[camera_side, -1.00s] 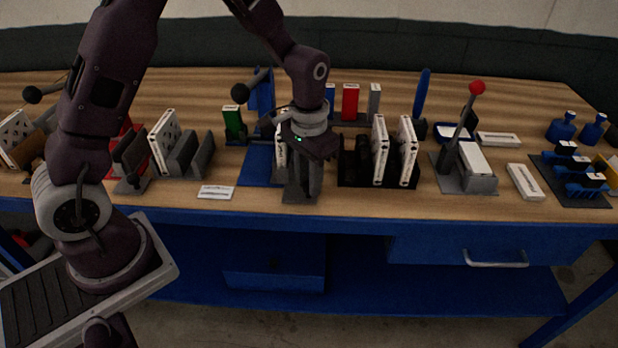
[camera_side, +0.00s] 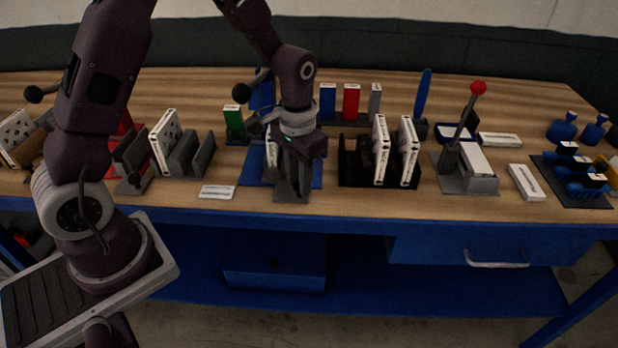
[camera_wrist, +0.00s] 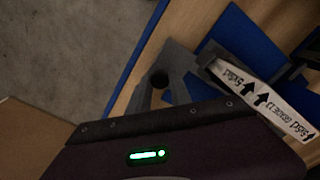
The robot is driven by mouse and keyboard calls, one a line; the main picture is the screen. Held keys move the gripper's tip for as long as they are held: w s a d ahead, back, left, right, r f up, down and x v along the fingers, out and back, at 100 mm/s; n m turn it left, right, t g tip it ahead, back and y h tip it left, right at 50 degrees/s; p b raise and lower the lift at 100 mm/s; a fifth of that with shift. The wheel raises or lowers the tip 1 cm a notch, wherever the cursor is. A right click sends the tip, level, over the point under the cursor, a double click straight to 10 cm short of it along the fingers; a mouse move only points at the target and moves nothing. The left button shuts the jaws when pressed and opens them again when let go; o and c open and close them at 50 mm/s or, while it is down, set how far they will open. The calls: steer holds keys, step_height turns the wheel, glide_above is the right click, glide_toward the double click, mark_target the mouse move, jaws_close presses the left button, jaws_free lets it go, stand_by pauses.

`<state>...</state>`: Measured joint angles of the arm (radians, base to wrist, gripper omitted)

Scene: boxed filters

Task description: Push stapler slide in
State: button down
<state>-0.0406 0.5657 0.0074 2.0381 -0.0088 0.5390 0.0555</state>
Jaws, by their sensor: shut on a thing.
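The stapler (camera_side: 262,88) is a blue upright press with a black ball-ended lever, on a blue base plate (camera_side: 254,170). Its slide (camera_side: 290,197) is a grey piece at the front of that plate, low against the wood. My gripper (camera_side: 290,168) points down and is shut on the slide's upright part; the fingers hide much of it. In the wrist view the grey slide (camera_wrist: 172,72) shows with a dark round spot, and a white filter box (camera_wrist: 262,98) with black arrows sits by it. The blue plate (camera_wrist: 240,45) lies beyond.
A small white label card (camera_side: 217,191) lies to the left. A black rack with white boxes (camera_side: 379,150) stands close on the right. A green box (camera_side: 233,122) stands behind left. The table's front edge (camera_side: 300,218) is near.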

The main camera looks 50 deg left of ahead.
mark_target(280, 194)
steer(key=shift+s+a, duration=1.45)
steer(key=shift+a, duration=0.1)
steer(key=c, duration=1.2)
jaws_free()
steer(key=shift+o, duration=0.2)
